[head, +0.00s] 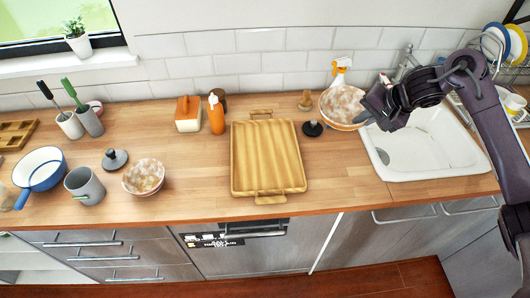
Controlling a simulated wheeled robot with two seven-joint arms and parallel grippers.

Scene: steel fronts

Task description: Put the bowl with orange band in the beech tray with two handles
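The bowl with orange band (341,104) shows a mottled white and tan inside and an orange-brown outer edge. It is right of the tray, by the sink's left edge, and looks raised above the counter. My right gripper (366,113) is at the bowl's right rim and appears shut on it; the fingertips are partly hidden by the gripper body. The beech tray with two handles (268,190) lies flat and empty mid-counter, one handle at the back and one at the front. My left gripper is not in view.
A similar mottled bowl (143,177) stands left of the tray, near a grey mug (84,185) and a blue-white pan (40,168). The sink (425,150) is right.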

